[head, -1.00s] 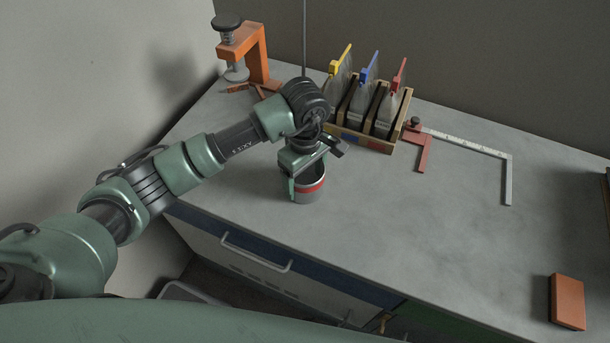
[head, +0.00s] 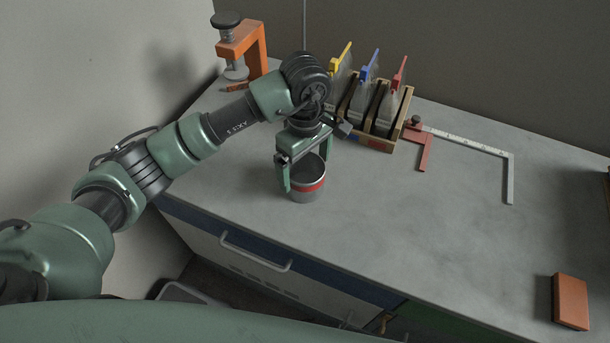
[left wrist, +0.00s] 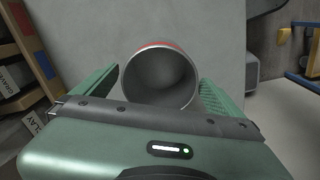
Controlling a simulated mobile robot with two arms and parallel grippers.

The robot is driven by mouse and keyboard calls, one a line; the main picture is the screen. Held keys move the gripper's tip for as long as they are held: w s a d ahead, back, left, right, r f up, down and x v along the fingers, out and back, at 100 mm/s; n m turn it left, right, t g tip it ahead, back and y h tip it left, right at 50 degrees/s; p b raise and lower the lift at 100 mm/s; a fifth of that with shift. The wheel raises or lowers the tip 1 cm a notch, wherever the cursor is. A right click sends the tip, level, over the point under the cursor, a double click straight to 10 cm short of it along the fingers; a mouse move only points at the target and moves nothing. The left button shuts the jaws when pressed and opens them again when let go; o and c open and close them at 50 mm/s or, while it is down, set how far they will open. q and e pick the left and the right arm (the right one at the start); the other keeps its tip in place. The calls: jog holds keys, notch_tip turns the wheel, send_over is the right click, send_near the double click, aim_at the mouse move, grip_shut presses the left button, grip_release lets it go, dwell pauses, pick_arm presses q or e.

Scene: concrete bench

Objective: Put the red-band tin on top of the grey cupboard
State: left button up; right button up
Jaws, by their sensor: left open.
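The red-band tin (head: 307,188) is a grey open-topped can with a red stripe, upright on the concrete bench top near its front edge. My left gripper (head: 305,172) is open above it, with one finger on the tin's left side; the other is mostly hidden. In the left wrist view the tin (left wrist: 160,78) shows its open mouth between the two spread fingers, with a gap visible at the right finger. I cannot make out a grey cupboard for certain. My right gripper is not in view.
A wooden rack (head: 372,140) with yellow, blue and red clipped bags stands behind the gripper. An orange clamp (head: 243,42) is at the back left. A square-like measuring tool (head: 470,145) and an orange-brown block (head: 570,302) lie to the right. The bench middle is clear.

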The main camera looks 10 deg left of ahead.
pick_arm(q)
notch_tip(320, 180, up, 8)
jog(key=b, duration=0.1)
jog(key=shift+f, duration=0.1)
jog(key=shift+d, duration=0.1)
